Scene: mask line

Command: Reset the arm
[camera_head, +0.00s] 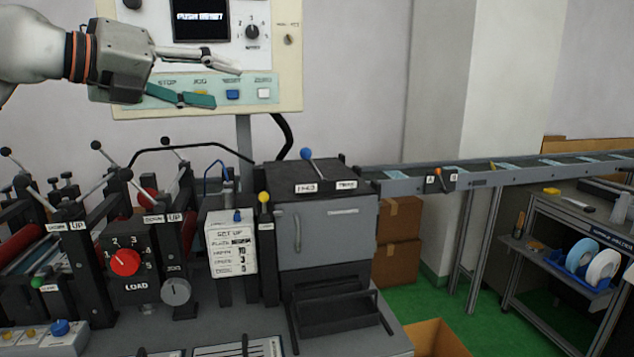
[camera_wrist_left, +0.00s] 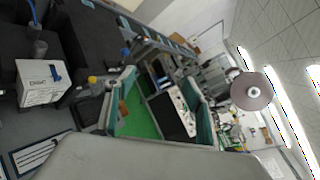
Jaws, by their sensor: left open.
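My left arm comes in from the left in the head view. Its gripper (camera_head: 225,83) is open and empty in front of the control panel (camera_head: 290,65), with one grey finger above and one teal-edged finger below. The panel's screen (camera_head: 201,18) reads "PUSH RESET". Its lower strip has STOP, JOG, RESET and ZERO labels. The blue button (camera_head: 233,94) under RESET and the white button (camera_head: 264,93) under ZERO lie just right of the fingers. The fingers partly cover the STOP and JOG area. I cannot tell whether they touch the panel. My right gripper is out of view.
Below the panel stand a roller machine with a red LOAD knob (camera_head: 125,262), a setup card (camera_head: 231,247) and a dark grey box (camera_head: 325,235) with a blue-knobbed lever. A conveyor (camera_head: 480,178) runs right. Cardboard boxes (camera_head: 397,255) stand beneath it on green floor.

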